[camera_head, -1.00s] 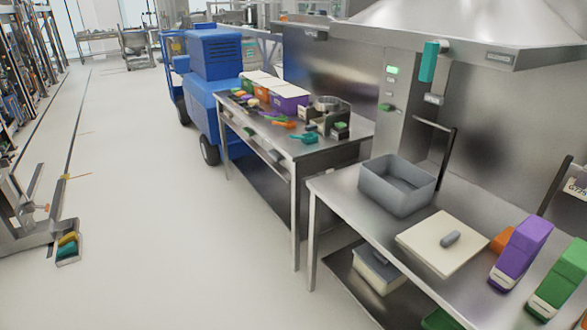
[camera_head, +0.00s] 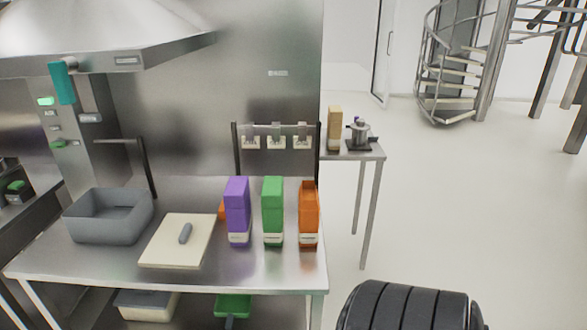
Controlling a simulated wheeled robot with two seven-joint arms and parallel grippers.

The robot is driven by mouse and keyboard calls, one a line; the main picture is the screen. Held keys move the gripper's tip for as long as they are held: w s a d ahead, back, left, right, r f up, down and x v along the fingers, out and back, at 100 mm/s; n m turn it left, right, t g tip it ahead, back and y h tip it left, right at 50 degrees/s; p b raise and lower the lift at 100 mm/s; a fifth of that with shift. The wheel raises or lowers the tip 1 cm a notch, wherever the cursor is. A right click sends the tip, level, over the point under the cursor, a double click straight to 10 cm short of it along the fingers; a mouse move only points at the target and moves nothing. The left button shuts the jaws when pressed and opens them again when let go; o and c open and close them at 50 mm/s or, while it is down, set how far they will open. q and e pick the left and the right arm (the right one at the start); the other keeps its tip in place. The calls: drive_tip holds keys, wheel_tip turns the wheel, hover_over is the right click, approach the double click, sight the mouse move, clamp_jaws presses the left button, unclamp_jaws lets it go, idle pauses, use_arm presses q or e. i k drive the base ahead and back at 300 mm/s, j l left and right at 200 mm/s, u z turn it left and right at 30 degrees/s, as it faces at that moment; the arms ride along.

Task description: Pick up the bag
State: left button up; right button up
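No thing in the camera_head view is clearly a bag. Three upright packages stand in a row on the steel table (camera_head: 205,273): a purple one (camera_head: 237,212), a green one (camera_head: 273,212) and an orange one (camera_head: 309,214). Each has a pale label near its base. I cannot tell whether any of them is the bag. A black, ribbed, rounded object (camera_head: 410,308) rises from the bottom edge, right of the table. Most of it is cut off, and I cannot tell what it is. Neither of my grippers is in view.
A grey bin (camera_head: 108,222) and a cream cutting board (camera_head: 160,243) stand on the table's left part. Behind is a steel wall with a hood (camera_head: 100,40). A small side table (camera_head: 372,155) stands at right. Open floor (camera_head: 490,220) lies right of it.

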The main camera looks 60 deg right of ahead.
sight(309, 212)
drive_tip(key=z, duration=2.05)
drive_tip(key=i+l, duration=0.1)
drive_tip(key=l, duration=0.25)
drive_tip(key=i+l, duration=0.1)
drive_tip(key=l, duration=0.25)
drive_tip(key=i+l, duration=0.1)
drive_tip(key=l, duration=0.25)
drive_tip(key=u, duration=0.05)
